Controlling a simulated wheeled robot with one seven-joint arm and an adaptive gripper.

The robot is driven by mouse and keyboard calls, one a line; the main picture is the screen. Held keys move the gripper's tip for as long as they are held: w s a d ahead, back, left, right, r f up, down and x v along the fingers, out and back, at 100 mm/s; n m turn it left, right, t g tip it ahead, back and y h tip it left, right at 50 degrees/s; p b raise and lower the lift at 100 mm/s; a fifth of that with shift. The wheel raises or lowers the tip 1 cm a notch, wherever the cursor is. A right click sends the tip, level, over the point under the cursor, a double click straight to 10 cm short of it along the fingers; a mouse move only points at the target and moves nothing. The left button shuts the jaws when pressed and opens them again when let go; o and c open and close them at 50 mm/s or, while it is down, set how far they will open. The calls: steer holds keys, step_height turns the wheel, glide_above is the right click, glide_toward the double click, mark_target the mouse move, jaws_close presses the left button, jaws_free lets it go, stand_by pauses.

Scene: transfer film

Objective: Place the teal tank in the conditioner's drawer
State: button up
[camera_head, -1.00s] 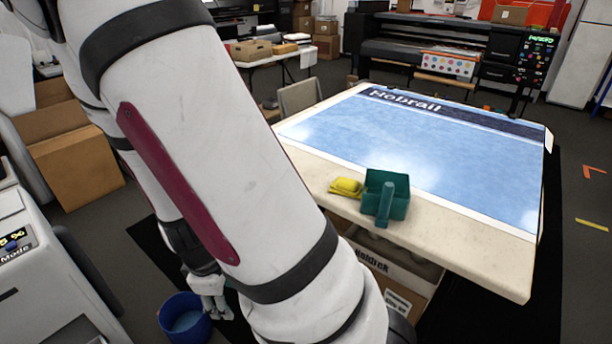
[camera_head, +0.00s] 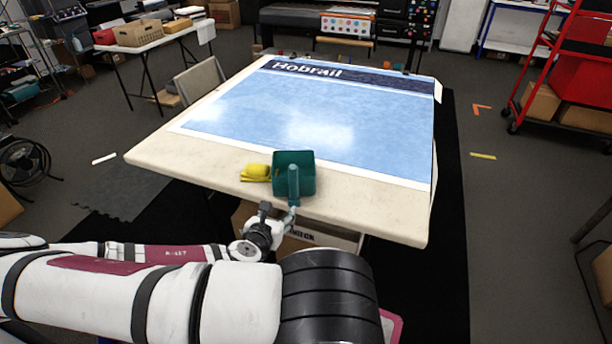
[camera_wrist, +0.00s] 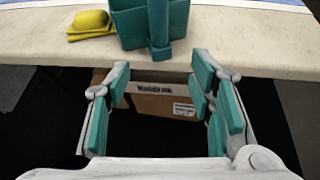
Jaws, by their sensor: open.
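The teal tank (camera_head: 307,165), an open box with an upright handle on its front side, stands near the front edge of the table (camera_head: 390,213). My gripper (camera_head: 286,214) is just in front of and below that edge, close to the handle. In the wrist view my gripper (camera_wrist: 163,88) is open, with teal pads apart and nothing between them. The tank (camera_wrist: 130,25) is beyond the fingertips there, with its handle (camera_wrist: 158,22) towards me, apart from the fingers. I cannot make out the conditioner or its drawer in the current views.
A yellow object (camera_head: 255,173) lies directly left of the tank on a folded yellow cloth. A blue printed sheet (camera_head: 330,115) covers most of the table. A cardboard box (camera_wrist: 160,102) sits beneath the table.

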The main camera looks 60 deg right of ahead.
glide_toward(292, 190)
steer(key=s+f+x, duration=0.1)
steer(key=x, duration=0.3)
steer(key=shift+n, duration=0.3)
steer(key=shift+w+r+x, duration=0.1)
steer(key=shift+w+x, duration=0.05)
steer(key=shift+x, duration=0.85)
steer(key=shift+w+r+x, duration=0.15)
steer(key=shift+x, duration=0.85)
steer(key=shift+w+r+x, duration=0.1)
steer(key=shift+w+x, duration=0.05)
steer(key=shift+x, duration=0.85)
jaws_close()
